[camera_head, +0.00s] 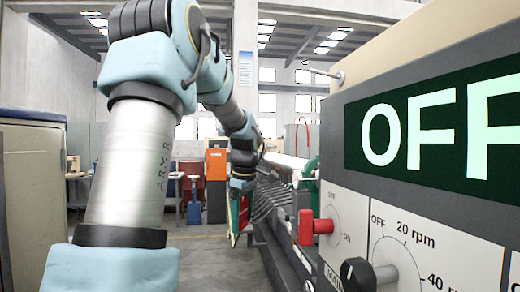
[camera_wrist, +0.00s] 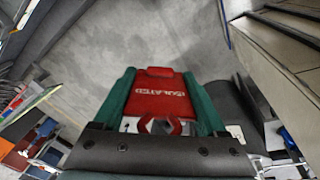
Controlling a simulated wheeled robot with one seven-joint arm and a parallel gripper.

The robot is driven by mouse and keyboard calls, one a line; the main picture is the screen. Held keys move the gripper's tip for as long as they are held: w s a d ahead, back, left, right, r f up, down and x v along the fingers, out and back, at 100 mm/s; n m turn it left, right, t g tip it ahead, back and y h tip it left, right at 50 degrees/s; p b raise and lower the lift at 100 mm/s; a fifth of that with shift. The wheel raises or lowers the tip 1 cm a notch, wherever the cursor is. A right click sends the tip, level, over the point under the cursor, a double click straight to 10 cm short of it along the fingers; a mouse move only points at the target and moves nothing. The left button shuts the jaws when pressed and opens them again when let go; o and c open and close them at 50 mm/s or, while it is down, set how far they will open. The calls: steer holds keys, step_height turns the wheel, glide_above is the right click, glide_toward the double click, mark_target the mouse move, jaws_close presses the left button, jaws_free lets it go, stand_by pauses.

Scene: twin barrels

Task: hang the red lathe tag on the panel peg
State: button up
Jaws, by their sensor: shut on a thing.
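The red tag (camera_wrist: 158,98), with white lettering reading upside down, is in my gripper (camera_wrist: 160,80) in the wrist view. The green fingers are shut on it from both sides. A metal clip-like part with red edges shows at its near end. In the head view my gripper (camera_head: 238,212) points down beside the lathe, small and partly hidden by my arm; I cannot make out the tag clearly there. A short metal peg with a rounded end (camera_head: 338,75) sticks out left from the panel's upper edge, well nearer the head camera than my gripper.
The grey control panel (camera_head: 350,180) fills the right, with an OFF display (camera_head: 440,128), a red switch handle (camera_head: 316,226) and a black knob (camera_head: 360,274) jutting out. A grey cabinet (camera_head: 32,200) stands left. Bare floor (camera_head: 215,262) lies between. An orange-topped cabinet (camera_head: 216,163) stands behind.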

steer(key=s+d+r+n+y, duration=0.15)
steer(key=s+r+n, duration=0.25)
steer(key=s+r, duration=0.95)
steer(key=s+d+r+n+y, duration=0.1)
steer(key=s+d+r+n, duration=0.15)
steer(key=s+r, duration=1.05)
steer(key=w+d+r+p, duration=0.1)
steer(key=w+d+p, duration=0.2)
steer(key=d, duration=0.5)
steer(key=shift+w+d+r, duration=0.15)
steer(key=shift+w+d, duration=0.15)
steer(key=shift+w, duration=0.25)
steer(key=shift+n+h, duration=0.25)
steer(key=o, duration=1.2)
